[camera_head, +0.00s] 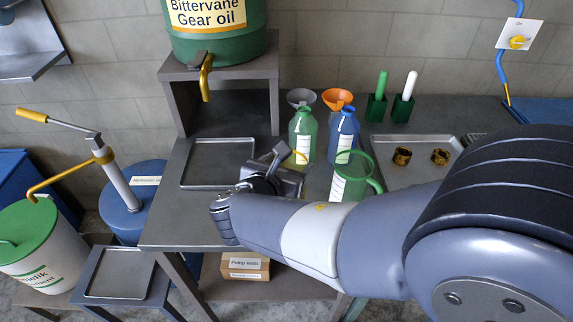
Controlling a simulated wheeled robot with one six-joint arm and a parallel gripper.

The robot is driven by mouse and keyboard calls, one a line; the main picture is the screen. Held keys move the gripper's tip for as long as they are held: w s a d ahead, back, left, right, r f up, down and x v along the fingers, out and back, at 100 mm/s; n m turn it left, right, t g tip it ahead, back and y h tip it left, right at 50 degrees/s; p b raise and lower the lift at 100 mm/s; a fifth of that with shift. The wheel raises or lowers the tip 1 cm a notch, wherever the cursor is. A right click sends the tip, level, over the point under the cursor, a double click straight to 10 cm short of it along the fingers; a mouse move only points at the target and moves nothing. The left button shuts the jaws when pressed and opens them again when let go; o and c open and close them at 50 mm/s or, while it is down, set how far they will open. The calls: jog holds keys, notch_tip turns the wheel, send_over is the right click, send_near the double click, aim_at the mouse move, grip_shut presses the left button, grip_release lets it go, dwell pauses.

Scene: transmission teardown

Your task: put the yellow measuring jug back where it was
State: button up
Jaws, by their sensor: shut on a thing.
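My gripper (283,163) is over the bench, near the right edge of the drip tray and in front of the green bottle. It is shut on the yellow measuring jug (300,157). Only a thin curved yellow edge of the jug shows beside the fingers; the gripper and wrist hide the rest. I cannot tell whether the jug touches the bench.
An empty tray (218,142) lies left under the gear oil drum (215,45). A tray with two brass parts (420,175) is right.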

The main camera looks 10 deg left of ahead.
jog(key=o, duration=1.9)
jog(key=shift+f, duration=0.1)
jog(key=shift+c, duration=0.2)
jog(key=shift+r, duration=0.25)
jog(key=v, duration=1.2)
jog(key=shift+f, duration=0.15)
